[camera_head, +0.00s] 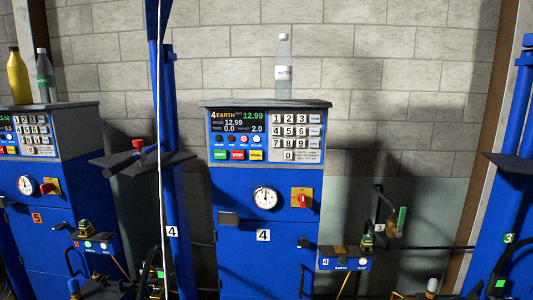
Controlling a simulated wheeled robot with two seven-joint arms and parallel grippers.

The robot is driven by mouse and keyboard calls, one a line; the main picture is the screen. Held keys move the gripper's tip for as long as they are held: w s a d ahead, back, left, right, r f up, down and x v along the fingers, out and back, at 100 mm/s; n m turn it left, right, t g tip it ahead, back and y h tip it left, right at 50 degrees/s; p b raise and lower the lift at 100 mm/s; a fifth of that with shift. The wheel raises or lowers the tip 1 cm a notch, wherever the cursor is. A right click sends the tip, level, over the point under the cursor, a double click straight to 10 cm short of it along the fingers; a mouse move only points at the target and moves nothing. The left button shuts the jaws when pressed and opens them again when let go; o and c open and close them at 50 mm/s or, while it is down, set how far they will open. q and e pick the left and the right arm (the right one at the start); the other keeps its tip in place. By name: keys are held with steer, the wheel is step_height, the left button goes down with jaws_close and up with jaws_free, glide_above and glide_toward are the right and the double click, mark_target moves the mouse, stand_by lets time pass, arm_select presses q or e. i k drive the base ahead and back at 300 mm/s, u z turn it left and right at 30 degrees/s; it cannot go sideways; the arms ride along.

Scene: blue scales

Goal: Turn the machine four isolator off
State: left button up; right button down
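The machine four isolator (302,198) is a red rotary handle on a yellow plate. It sits on the front of the blue machine four cabinet (240,265), right of a round white dial gauge (265,198). The number 4 label (263,235) is below the gauge. The isolator is in plain view, but its handle is too small for me to be sure of its position. The control panel display (238,121) above is lit, with coloured text and numbers. Neither of my grippers can be made out in the head view.
Machine five (35,200) stands at the left with its own red and yellow isolator (49,187). A blue post (170,150) with a dark shelf (140,162) stands left of machine four. A clear bottle (283,70) stands on top. An earth test box (345,262) is at lower right.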

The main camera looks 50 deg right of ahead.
mark_target(302, 200)
steer(key=z, duration=2.3)
steer(key=k, duration=0.65)
steer(key=z, duration=0.8)
steer(key=i, duration=1.6)
steer(key=u, duration=0.8)
